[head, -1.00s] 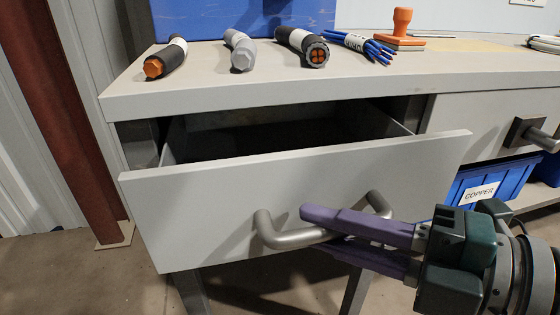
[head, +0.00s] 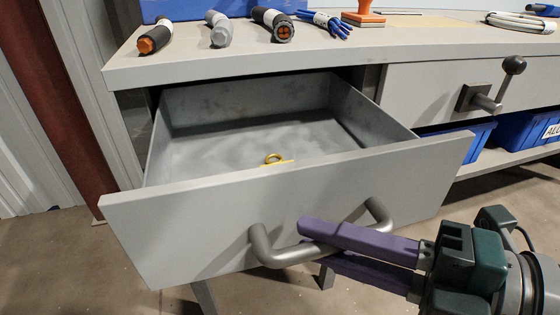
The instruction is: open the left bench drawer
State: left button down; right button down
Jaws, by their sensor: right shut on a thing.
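The left bench drawer (head: 200,228) is pulled well out of the bench, with its grey interior showing. A small yellow ring-shaped thing (head: 274,159) lies inside, partly hidden by the drawer front. The drawer's grey bar handle (head: 275,256) sits on the front panel. My right gripper (head: 312,240) comes in from the right, its purple fingers shut on the handle's bar. My left gripper is not in the head view.
On the bench top (head: 200,66) lie several cable pieces, such as an orange-ended one (head: 155,38) and a blue bundle (head: 325,22), beside an orange stamp (head: 364,14). A second drawer (head: 425,95) with a knobbed lever is at right. Blue bins (head: 512,130) stand below.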

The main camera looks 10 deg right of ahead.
jog(key=c, duration=0.8)
grip_release()
jog(key=p+v, duration=0.1)
jog(key=v, duration=0.9)
jog(key=shift+p, duration=0.35)
jog(key=shift+a, duration=0.1)
